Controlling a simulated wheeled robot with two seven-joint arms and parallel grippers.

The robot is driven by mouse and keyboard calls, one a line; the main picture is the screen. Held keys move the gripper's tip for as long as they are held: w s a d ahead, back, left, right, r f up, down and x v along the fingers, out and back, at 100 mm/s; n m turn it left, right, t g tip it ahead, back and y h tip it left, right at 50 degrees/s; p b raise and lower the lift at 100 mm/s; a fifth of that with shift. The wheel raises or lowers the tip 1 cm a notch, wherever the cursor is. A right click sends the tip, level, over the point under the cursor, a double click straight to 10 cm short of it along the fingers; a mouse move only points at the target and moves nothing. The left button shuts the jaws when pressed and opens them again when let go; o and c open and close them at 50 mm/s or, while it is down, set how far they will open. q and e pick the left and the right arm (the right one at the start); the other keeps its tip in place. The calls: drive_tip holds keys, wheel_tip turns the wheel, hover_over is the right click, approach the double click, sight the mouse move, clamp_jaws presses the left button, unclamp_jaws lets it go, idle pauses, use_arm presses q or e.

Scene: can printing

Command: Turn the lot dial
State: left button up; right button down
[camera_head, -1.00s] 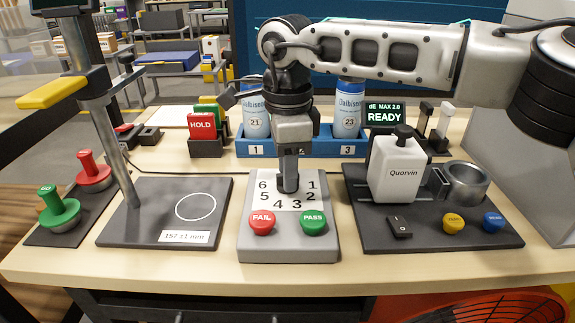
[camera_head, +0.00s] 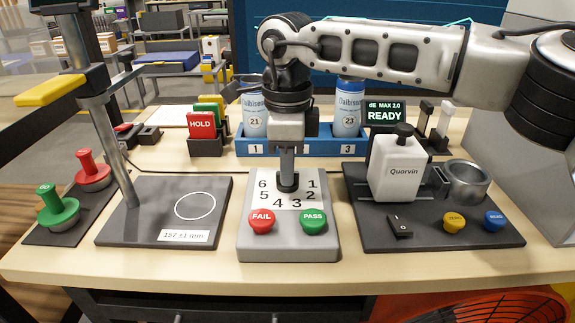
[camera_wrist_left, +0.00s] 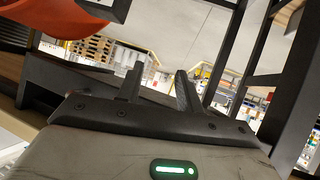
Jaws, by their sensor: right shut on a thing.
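The lot dial (camera_head: 288,186) is a dark round knob on a grey box (camera_head: 287,243), ringed by the numbers 1 to 6. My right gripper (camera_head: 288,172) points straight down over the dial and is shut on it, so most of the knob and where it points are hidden. A red FAIL button (camera_head: 262,220) and a green PASS button (camera_head: 313,221) sit on the box in front of the dial. My left gripper (camera_wrist_left: 158,88) shows only in the left wrist view. Its two dark fingers stand apart with nothing between them.
A measuring stand (camera_head: 165,225) is left of the box. A dark plate (camera_head: 430,235) with a white Quorvin bottle (camera_head: 396,170) and a metal cup is on the right. A blue rack (camera_head: 300,145) with two numbered cans and a READY display (camera_head: 384,114) are behind.

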drive_tip(key=m, duration=0.3)
drive_tip(key=shift+m+b, duration=0.3)
drive_tip(key=shift+m, duration=0.1)
drive_tip(key=m, duration=0.3)
drive_tip(key=shift+m+b, duration=0.3)
drive_tip(key=m, duration=0.4)
drive_tip(key=shift+m+b, duration=0.3)
drive_tip(key=shift+b, duration=0.1)
drive_tip(key=m+b, duration=0.1)
drive_tip(key=m, duration=0.3)
drive_tip(key=m+b, duration=0.1)
drive_tip(key=m, duration=0.5)
drive_tip(key=shift+m, duration=0.4)
drive_tip(key=m+b, duration=0.1)
drive_tip(key=m, duration=0.1)
drive_tip(key=shift+m, duration=0.3)
drive_tip(key=m, duration=0.2)
drive_tip(key=shift+m+b, duration=0.4)
use_arm(q)
wheel_tip(320, 180, down, 2)
drive_tip(key=shift+s+d+f+t, duration=0.1)
drive_tip(key=shift+f+t, duration=0.15)
drive_tip(key=shift+t, duration=0.05)
use_arm(e)
drive_tip(key=shift+r+m, duration=0.1)
drive_tip(key=shift+m, duration=0.4)
use_arm(q)
drive_tip(key=shift+r, duration=0.1)
use_arm(e)
drive_tip(key=shift+w, duration=0.1)
